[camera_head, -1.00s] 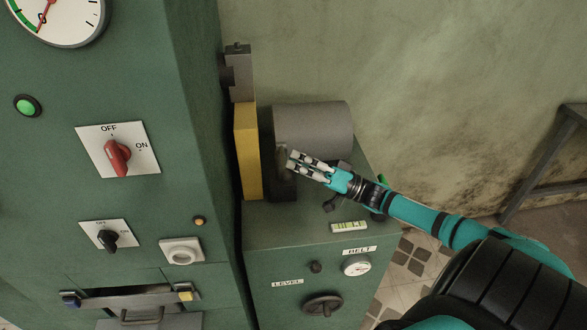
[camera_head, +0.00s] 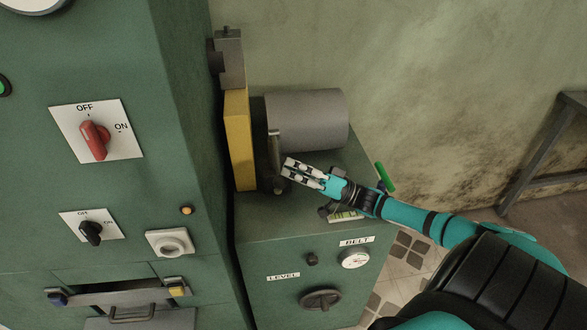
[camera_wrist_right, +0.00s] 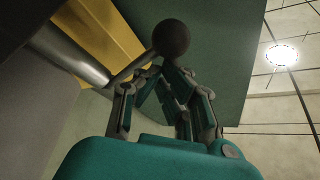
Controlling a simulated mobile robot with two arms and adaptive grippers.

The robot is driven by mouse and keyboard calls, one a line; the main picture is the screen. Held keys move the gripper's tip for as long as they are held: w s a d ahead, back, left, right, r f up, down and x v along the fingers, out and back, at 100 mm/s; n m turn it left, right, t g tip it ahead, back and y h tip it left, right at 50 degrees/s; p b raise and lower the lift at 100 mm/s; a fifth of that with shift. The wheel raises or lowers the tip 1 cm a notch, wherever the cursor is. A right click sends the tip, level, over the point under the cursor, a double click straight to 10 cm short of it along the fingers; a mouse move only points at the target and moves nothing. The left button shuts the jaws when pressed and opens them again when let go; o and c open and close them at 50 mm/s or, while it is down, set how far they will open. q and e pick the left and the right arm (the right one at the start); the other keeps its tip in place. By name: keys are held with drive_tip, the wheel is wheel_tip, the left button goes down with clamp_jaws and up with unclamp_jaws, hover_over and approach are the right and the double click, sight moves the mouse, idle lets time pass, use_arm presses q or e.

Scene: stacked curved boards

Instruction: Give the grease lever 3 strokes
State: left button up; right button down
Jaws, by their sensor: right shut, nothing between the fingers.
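In the right wrist view a thin metal rod ends in a dark ball knob (camera_wrist_right: 171,38). My right gripper (camera_head: 286,169) is shut and empty, its tips close to the lower part of the bar in the head view. In the wrist view my right gripper (camera_wrist_right: 160,72) shows with the knob just beyond its fingertips. I cannot tell whether they touch. My left gripper is out of view.
The grey motor drum (camera_head: 310,120) and yellow guard (camera_head: 238,140) crowd the gripper from behind and the left. The tall green cabinet (camera_head: 195,130) stands left. A green handle (camera_head: 385,178) lies just beyond my right forearm. Bare wall is behind.

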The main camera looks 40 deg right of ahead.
drive_tip(key=shift+s+a+f, duration=0.15)
drive_tip(key=shift+a+f, duration=0.05)
drive_tip(key=shift+f, duration=0.1)
drive_tip(key=v, duration=0.7)
drive_tip(key=shift+d, duration=0.35)
drive_tip(key=shift+r, duration=0.2)
idle(0.5)
